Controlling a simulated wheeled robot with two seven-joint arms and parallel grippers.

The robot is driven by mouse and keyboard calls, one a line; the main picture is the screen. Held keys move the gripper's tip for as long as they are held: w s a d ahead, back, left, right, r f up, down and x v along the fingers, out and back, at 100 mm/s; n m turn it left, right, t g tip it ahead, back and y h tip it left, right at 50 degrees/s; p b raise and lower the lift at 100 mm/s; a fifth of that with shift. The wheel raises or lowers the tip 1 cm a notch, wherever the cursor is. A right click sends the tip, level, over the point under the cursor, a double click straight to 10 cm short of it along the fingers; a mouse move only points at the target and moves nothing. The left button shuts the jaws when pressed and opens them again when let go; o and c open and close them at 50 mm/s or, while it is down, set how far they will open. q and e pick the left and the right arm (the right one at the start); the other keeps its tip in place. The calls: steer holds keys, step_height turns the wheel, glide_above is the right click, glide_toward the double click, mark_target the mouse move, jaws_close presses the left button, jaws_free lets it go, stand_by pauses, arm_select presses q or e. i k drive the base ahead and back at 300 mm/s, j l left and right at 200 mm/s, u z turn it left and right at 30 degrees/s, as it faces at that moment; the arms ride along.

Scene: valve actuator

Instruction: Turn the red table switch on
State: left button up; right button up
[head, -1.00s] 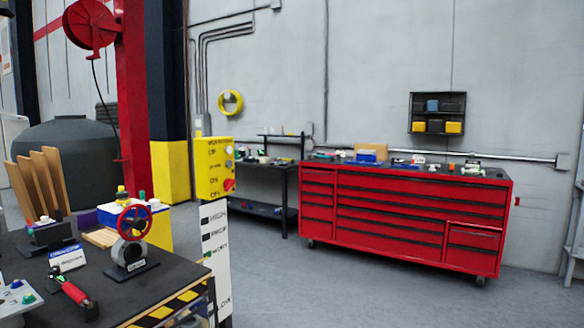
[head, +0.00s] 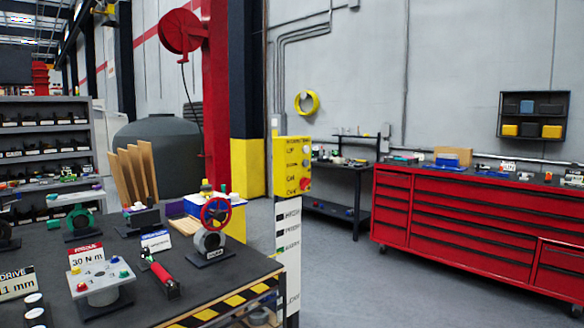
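A valve with a red handwheel (head: 215,212) stands upright on a dark base on the black-topped table (head: 215,275), near its far right corner. A red-handled tool (head: 161,277) lies on the same table. A yellow control box (head: 282,165) stands behind the table with a red knob (head: 305,184) on its side. I cannot tell which red part is the switch, or its on or off state. Neither of my grippers is in view.
A grey flange with coloured bolts (head: 102,287) and a green valve (head: 80,222) stand on the table's left part. Striped edging runs along the table's front edge. A red tool cabinet (head: 455,225) stands at right. Grey floor (head: 365,290) between is clear.

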mark_target(304, 184)
steer(key=i+l, duration=0.2)
steer(key=i, duration=0.25)
steer(key=i+l+u, duration=0.1)
steer(key=i+l, duration=0.15)
steer(key=i, duration=0.15)
steer(key=i+l+u, duration=0.1)
steer(key=i+l, duration=0.15)
steer(key=i, duration=0.2)
